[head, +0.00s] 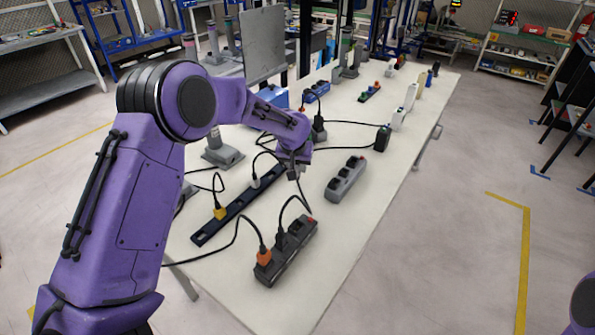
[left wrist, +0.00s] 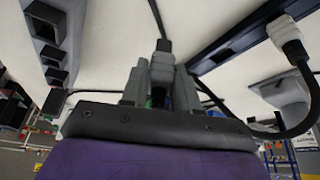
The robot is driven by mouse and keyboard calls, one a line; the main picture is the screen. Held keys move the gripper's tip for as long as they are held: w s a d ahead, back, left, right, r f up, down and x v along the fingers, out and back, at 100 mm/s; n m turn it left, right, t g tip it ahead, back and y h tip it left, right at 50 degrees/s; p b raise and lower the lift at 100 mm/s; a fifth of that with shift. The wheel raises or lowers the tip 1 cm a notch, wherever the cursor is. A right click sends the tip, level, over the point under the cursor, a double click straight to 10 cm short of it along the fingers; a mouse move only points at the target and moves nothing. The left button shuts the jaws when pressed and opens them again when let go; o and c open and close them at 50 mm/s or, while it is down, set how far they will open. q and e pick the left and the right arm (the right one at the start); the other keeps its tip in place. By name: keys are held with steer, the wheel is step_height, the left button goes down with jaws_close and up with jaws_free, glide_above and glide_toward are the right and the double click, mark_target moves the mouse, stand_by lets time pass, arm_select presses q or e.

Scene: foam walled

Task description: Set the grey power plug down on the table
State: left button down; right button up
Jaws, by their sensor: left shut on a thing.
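The grey power plug (left wrist: 162,68) sits between the two fingers of my left gripper (left wrist: 160,88) in the left wrist view, with its dark cord running up past the fingertips. In the head view my left gripper (head: 294,172) points down over the white table (head: 330,235), between the long black power strip and the grey power strip. The plug is hard to make out there, and I cannot tell whether it touches the table. My right gripper is out of view.
The long black strip (head: 238,207) holds yellow and pale plugs. A dark strip (head: 287,252) with an orange plug (head: 263,257) lies nearer. The grey strip (head: 345,180) lies right of my gripper. Cords cross the table. Bare tabletop shows around the grey strip.

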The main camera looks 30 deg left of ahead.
arm_select(q)
step_height(320, 180, down, 3)
steer(key=shift+w+f+p, duration=0.15)
steer(key=shift+f+p, duration=0.05)
steer(key=shift+p, duration=0.25)
steer(key=c, duration=0.8)
jaws_free()
steer(key=shift+f, duration=0.15)
steer(key=shift+c, duration=0.2)
steer(key=shift+r, duration=0.35)
steer(key=b+v, duration=0.1)
steer(key=v, duration=1)
steer(key=shift+s+r, duration=0.25)
steer(key=shift+r, duration=0.1)
